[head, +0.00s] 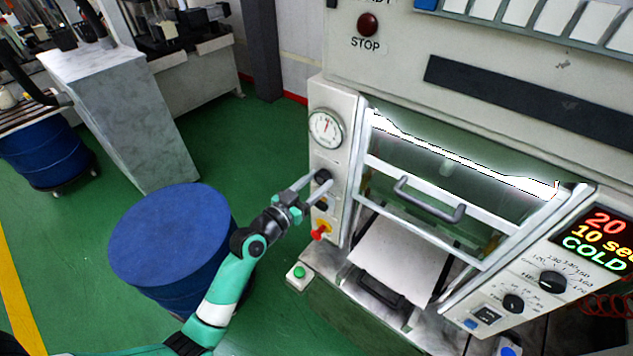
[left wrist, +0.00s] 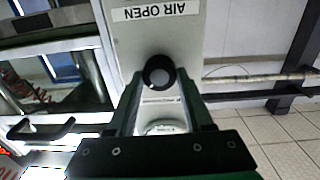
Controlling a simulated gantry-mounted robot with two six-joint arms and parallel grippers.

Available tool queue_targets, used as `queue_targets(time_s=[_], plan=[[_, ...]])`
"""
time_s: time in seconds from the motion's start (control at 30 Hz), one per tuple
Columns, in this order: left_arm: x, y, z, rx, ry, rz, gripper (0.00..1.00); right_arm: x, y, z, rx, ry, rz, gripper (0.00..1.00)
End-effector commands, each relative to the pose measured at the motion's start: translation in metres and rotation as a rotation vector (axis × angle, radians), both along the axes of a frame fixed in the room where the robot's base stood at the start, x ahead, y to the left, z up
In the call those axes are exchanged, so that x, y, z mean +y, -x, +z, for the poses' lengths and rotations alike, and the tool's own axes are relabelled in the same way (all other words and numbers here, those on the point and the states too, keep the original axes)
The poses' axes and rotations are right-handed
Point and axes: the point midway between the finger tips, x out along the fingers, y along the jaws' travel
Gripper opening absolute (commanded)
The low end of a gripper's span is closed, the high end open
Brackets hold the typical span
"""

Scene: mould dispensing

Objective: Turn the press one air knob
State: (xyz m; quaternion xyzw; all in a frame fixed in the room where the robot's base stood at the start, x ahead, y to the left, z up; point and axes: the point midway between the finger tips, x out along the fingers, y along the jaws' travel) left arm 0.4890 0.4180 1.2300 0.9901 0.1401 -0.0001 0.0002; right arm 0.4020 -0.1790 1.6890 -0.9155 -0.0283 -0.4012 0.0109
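The press (head: 348,97) stands at the right in the head view. Its left panel carries a round black air knob (head: 322,176) below the gauge. My left gripper (head: 307,188) reaches this panel from the left. The fingers are spread, one on each side of the knob. I cannot tell whether they touch it. An upside-down "AIR OPEN" label (left wrist: 155,11) is beyond the knob. My right gripper is not in view.
A red knob (head: 319,233) and a green button (head: 299,272) lie below the air knob. A pressure gauge (head: 326,128) is above it. A handled press door (head: 430,200) is to the right. A blue drum (head: 170,240) stands behind my left arm.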

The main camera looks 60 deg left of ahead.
Motion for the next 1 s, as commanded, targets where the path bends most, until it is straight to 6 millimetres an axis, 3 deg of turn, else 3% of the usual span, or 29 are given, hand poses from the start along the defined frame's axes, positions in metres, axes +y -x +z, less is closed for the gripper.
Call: queue_targets(time_s=[0.03, 0.2, 0.57, 1.0], plan=[[0.0001, 0.0001, 0.0000, 0.000, 0.000, 0.000, 0.29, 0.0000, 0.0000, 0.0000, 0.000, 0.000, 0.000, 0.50], [0.0000, 0.0002, 0.0000, 0.000, 0.000, 0.000, 0.00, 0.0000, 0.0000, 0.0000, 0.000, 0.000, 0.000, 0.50], [0.0002, 0.0003, 0.0003, -0.015, 0.046, 0.000, 0.00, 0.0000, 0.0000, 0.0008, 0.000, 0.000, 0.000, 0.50], [0.0008, 0.0003, 0.0010, -0.108, 0.339, 0.000, 0.00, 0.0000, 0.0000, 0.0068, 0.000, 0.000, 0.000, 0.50]])
